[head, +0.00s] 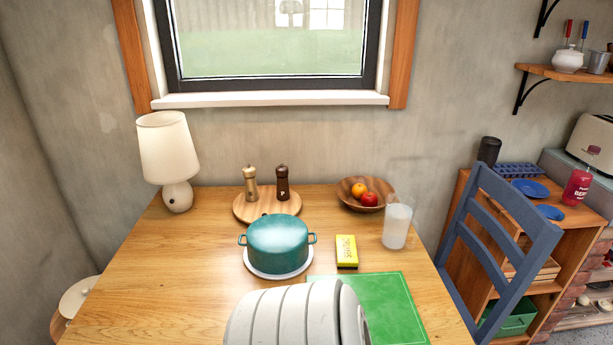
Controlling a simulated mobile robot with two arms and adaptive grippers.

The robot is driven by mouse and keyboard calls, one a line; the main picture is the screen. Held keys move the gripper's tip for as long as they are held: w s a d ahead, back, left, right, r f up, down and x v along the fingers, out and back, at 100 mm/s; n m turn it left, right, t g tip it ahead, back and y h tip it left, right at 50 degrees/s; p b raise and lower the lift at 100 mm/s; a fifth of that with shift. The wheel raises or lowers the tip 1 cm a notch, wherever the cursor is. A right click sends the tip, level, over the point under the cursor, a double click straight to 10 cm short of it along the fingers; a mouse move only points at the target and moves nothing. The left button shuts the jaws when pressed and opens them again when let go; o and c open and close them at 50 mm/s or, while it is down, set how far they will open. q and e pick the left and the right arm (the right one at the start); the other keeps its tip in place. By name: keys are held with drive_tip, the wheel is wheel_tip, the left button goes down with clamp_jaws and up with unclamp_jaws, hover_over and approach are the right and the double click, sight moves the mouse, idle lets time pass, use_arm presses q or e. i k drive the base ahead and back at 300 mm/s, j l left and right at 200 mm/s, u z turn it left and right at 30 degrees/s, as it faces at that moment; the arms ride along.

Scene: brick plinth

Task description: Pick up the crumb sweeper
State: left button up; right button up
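I cannot make out a crumb sweeper in the head view. The wooden table (150,290) fills the middle, and part of its near side is hidden behind a large pale ribbed shape at the bottom of the picture. A green mat (385,305) lies at the near right of the table, its left part covered by that shape. A small yellow box with dark lettering (347,250) stands just behind the mat. Neither of my grippers shows in this view.
A teal lidded pot (277,243) sits mid-table. Behind it are a round board (267,212) with two mills and a fruit bowl (351,203). A glass (397,226) stands right, a lamp (168,150) left. A blue chair (498,240) is at the right. The table's left front is clear.

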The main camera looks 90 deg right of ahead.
sight(346, 249)
drive_tip(key=z, duration=3.05)
